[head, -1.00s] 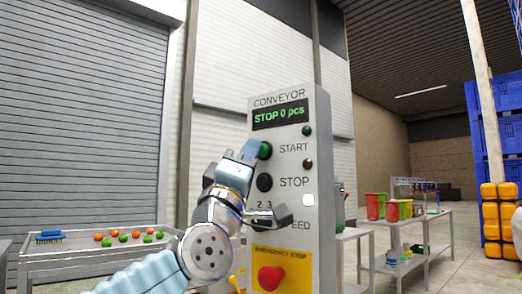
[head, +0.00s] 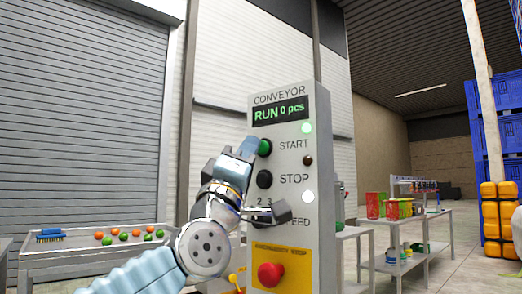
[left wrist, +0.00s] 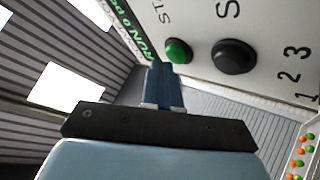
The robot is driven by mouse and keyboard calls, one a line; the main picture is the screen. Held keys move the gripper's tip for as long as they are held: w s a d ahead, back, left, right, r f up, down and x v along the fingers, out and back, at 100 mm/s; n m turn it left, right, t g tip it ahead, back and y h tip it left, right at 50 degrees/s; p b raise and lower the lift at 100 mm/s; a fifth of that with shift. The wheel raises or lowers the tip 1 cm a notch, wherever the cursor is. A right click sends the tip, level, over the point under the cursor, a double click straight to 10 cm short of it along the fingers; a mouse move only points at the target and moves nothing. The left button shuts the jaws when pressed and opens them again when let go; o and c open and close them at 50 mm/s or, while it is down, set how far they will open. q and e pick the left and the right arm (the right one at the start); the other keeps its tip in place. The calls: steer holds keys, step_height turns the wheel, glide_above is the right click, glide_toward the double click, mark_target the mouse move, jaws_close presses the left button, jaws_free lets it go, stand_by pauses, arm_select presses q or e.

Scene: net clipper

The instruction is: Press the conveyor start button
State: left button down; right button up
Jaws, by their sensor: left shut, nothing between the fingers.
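The grey conveyor control panel (head: 290,215) stands upright in the middle of the head view. Its display (head: 280,111) reads "RUN 0 pcs", and the lamp beside START (head: 307,128) glows pale green. The green start button (head: 265,147) is at the panel's left side, and it also shows in the left wrist view (left wrist: 178,51). My left gripper (head: 246,147) is shut and empty, with its fingertips right at the green button. Whether they still touch it I cannot tell. In the left wrist view the shut fingers (left wrist: 162,72) point at the button. My right gripper is not in view.
Below the start button are a black stop button (head: 264,179), a speed knob partly hidden by my arm, and a red emergency stop (head: 270,275) on yellow. Tables with cups (head: 375,205) stand at right.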

arm_select(q)
steer(key=shift+s+a, duration=0.3)
steer(key=shift+s, duration=0.05)
steer(key=shift+s+a+b, duration=1.35)
steer(key=shift+s+a, duration=0.3)
steer(key=shift+s, duration=0.2)
